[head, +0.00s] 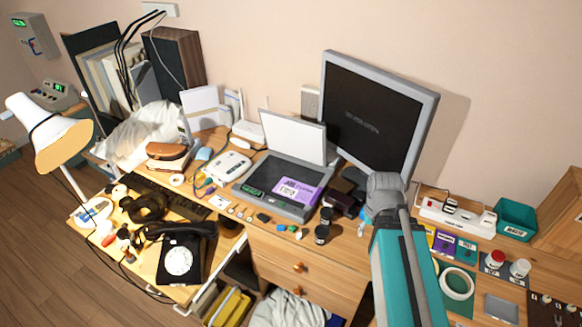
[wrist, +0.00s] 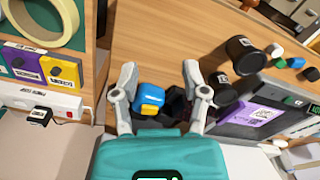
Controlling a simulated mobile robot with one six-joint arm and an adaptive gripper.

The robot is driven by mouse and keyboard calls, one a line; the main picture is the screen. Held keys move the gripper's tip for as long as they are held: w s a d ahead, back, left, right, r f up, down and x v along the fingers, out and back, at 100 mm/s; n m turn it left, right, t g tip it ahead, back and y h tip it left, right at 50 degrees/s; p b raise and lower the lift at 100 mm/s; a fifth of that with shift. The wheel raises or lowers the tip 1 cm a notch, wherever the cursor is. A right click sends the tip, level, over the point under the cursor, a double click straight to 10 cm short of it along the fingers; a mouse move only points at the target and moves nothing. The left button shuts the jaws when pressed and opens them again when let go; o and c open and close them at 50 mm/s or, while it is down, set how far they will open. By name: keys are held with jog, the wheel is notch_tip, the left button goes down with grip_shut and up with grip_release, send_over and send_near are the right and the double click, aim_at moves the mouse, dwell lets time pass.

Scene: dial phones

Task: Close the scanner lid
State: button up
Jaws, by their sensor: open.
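The scanner (head: 262,190) is a dark grey flatbed on the desk, left of the monitor. Its white lid (head: 292,136) stands raised nearly upright at the back edge. A purple card (head: 296,190) lies on the bed. In the wrist view, part of the scanner (wrist: 222,130) with the purple card shows at the lower right. My gripper (wrist: 160,72) is open over the desk, to one side of the scanner and apart from it. A small blue and yellow object (wrist: 150,98) shows between the fingers, with no visible grip on it. The head view hides my fingertips behind my arm.
The monitor (head: 375,115) stands close to the right of the lid. Black jars (head: 322,232) and small blocks stand in front of the scanner. A white device (head: 230,167) is at its left. A power strip (head: 455,218) and tape roll (head: 456,283) are at right.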

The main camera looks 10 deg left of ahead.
jog(key=shift+w+r, duration=0.15)
jog(key=shift+w, duration=0.05)
jog(key=shift+c, duration=1)
jog(key=shift+w+a+r+p, duration=0.2)
jog(key=shift+w+r+p, duration=0.5)
jog(key=shift+w+p, duration=0.15)
grip_shut()
jog(key=w+a+r+m+p, duration=0.1)
jog(key=w+a+r+p, duration=0.3)
jog(key=w+r+p, duration=0.3)
jog(key=w+a+r+m+p, duration=0.2)
jog(key=w+a+r+p, duration=0.3)
jog(key=w, duration=1.1)
jog(key=w+a+r+m+p, duration=0.1)
jog(key=w+a+r+p, duration=0.4)
jog(key=w+r+p, duration=0.5)
jog(key=shift+w+r+t+p, duration=0.3)
jog(key=shift+w+r+p, duration=0.15)
jog(key=shift+w, duration=0.25)
